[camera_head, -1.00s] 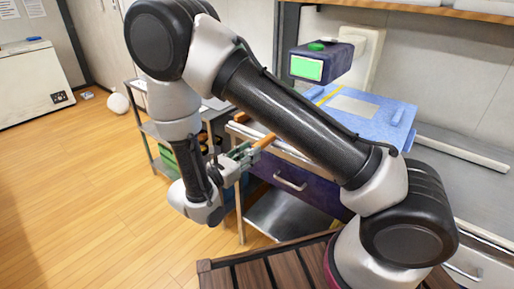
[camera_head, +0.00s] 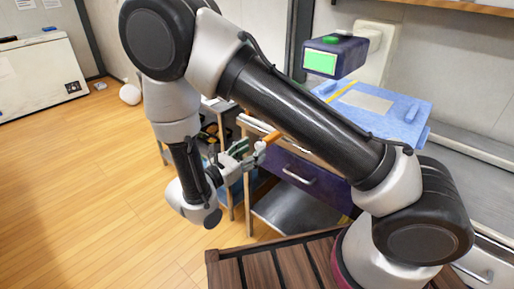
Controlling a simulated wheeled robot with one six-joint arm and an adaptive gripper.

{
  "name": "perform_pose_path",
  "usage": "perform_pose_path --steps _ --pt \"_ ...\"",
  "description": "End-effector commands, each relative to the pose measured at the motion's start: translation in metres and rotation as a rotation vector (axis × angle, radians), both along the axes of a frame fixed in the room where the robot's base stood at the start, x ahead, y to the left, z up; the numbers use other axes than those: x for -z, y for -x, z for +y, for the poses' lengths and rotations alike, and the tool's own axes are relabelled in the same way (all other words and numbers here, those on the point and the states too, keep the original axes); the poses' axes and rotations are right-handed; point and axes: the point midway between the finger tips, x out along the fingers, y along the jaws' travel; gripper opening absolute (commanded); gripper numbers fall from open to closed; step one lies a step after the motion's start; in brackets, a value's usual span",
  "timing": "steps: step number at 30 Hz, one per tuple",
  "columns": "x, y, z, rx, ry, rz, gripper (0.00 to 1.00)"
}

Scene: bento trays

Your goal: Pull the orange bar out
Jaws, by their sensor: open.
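The orange bar (camera_head: 272,137) is a short, slim bar at the front left of the blue-topped cabinet. Its near end points toward my gripper, and my arm's dark link passes close behind its far end. My gripper (camera_head: 250,152) is just left of and below the bar, with its fingers spread and turned toward the bar's near end. A small pale part shows between the fingers and the bar. I cannot tell whether the fingers touch it.
A purple box with a green screen (camera_head: 320,62) stands behind. A low metal shelf (camera_head: 290,215) is below the drawer. The wooden floor (camera_head: 90,190) at left is clear.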

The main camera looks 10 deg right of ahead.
Motion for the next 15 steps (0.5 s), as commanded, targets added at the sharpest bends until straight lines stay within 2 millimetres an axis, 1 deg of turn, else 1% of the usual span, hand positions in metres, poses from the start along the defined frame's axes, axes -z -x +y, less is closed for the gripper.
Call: perform_pose_path --steps 1,3,7,10,15 --pt "0.000 0.007 0.012 -0.006 -0.001 -0.001 0.50" --pt "0.000 0.017 0.025 -0.006 -0.002 -0.001 0.50" --pt "0.000 0.033 0.047 -0.005 -0.003 0.000 0.50" --pt "0.000 0.043 0.060 -0.004 -0.001 0.000 0.50" --pt "0.000 0.051 0.070 -0.002 0.000 0.000 0.50"
